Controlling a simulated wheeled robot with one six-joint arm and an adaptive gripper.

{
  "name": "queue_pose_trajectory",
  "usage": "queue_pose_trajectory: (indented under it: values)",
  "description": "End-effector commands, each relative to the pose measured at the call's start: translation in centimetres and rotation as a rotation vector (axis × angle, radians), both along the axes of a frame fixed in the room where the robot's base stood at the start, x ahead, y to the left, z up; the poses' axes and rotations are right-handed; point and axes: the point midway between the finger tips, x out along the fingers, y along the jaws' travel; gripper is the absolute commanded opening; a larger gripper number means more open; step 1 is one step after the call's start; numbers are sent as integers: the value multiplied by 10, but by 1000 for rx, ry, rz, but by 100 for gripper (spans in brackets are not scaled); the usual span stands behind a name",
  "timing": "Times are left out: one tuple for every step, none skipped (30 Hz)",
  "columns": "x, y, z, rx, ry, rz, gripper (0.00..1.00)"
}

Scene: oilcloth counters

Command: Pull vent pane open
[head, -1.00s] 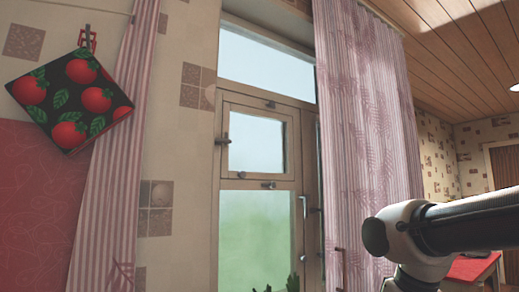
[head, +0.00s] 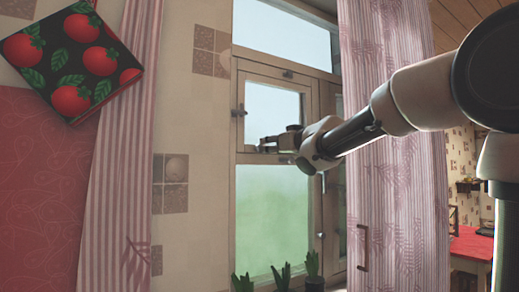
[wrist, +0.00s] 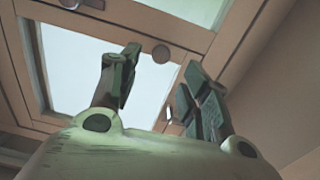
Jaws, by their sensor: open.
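The vent pane (head: 266,108) is a small wood-framed pane in the upper part of the window, in the head view. Its glass fills the middle of the wrist view (wrist: 75,65). I cannot tell whether it stands slightly ajar. My gripper (head: 265,143) is at the pane's lower edge, its fingers pointing left. In the wrist view my gripper (wrist: 165,75) has its fingers spread. A round knob (wrist: 160,54) on the frame shows between and beyond the fingertips. I see no grip on it. A dark catch (head: 239,112) sits on the pane's left edge.
A pink patterned curtain (head: 385,200) hangs right of the window, behind my arm. Plants (head: 283,277) stand below the window. A red table (head: 470,244) is at far right.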

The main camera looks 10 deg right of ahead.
Motion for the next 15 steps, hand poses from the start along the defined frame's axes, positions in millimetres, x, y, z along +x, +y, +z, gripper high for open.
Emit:
queue_pose_trajectory:
  values:
    - [2,3,2,24,-3,10,47]
    - [4,3,2,32,0,9,47]
    - [8,4,2,36,1,9,47]
    - [11,6,2,36,2,8,47]
    - [16,7,1,37,4,8,47]
    - [22,9,1,37,4,7,47]
    - [27,11,1,35,4,7,47]
    - [33,12,1,35,4,7,47]
    - [39,14,1,36,3,7,47]
    - [44,16,1,35,4,7,47]
    - [48,18,1,35,3,7,47]
    - [54,19,1,35,4,7,47]
    - [58,20,1,35,4,6,47]
    - [61,21,1,35,4,6,47]
    - [65,22,1,35,4,5,47]
